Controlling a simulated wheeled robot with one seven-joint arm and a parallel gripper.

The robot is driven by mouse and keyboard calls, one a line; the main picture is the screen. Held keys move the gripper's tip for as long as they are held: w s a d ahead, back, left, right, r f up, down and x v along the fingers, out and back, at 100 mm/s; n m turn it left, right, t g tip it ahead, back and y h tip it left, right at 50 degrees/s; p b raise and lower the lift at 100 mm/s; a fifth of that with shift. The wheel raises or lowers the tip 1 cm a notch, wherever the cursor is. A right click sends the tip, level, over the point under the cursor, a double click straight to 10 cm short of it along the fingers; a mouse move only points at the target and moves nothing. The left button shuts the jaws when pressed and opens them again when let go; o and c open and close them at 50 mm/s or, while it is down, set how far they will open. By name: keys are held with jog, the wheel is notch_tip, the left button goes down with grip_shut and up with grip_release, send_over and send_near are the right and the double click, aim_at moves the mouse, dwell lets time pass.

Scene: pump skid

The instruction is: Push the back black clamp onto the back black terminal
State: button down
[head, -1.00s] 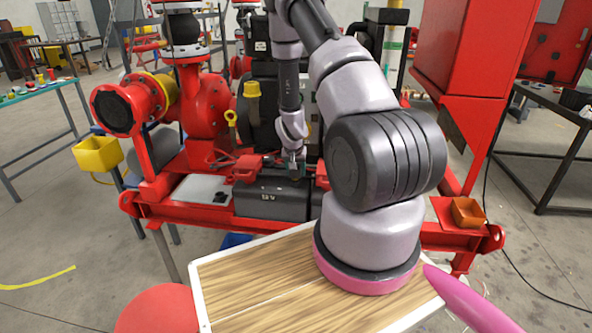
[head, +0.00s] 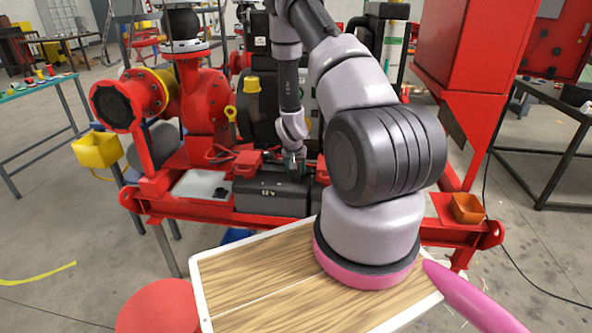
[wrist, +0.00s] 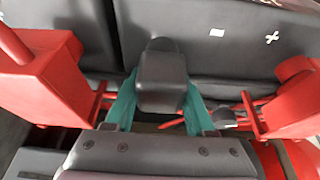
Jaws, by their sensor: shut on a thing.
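In the wrist view my gripper (wrist: 160,103) has its teal fingers closed on a black clamp (wrist: 162,75), one finger on each side of it. In the head view my gripper (head: 294,164) reaches down to the back of the top of the black battery (head: 270,198). The black terminal is hidden beneath the clamp and fingers, so I cannot tell how far the clamp sits on it.
Large red clamps stand close on the left (wrist: 45,75) and right (wrist: 300,100) of my fingers in the wrist view. A pale plate (head: 200,185) lies left of the battery. A wood-topped table (head: 260,275) is in front of the skid.

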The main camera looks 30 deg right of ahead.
jog(key=shift+c, duration=0.9)
grip_release()
jog(key=shift+r, duration=0.1)
jog(key=v, duration=1)
jog(key=shift+s+r, duration=0.15)
jog(key=shift+r, duration=0.1)
jog(key=shift+a, duration=0.2)
jog(key=s+a+r+t+y, duration=0.15)
jog(key=a+r, duration=0.25)
jog(key=r, duration=0.9)
jog(key=s+a+r+t+y, duration=0.1)
jog(key=s+a+r+y, duration=0.2)
jog(key=r, duration=1)
jog(key=s+a+r+n, duration=0.1)
jog(key=s+a+r, duration=0.2)
jog(key=s+r, duration=0.4)
jog(key=s+a+r+n+t, duration=0.1)
jog(key=s+a+r, duration=0.2)
jog(key=s+r, duration=0.5)
jog(key=s, duration=0.5)
jog(key=shift+s+a+n, duration=0.15)
jog(key=shift+a+n, duration=0.25)
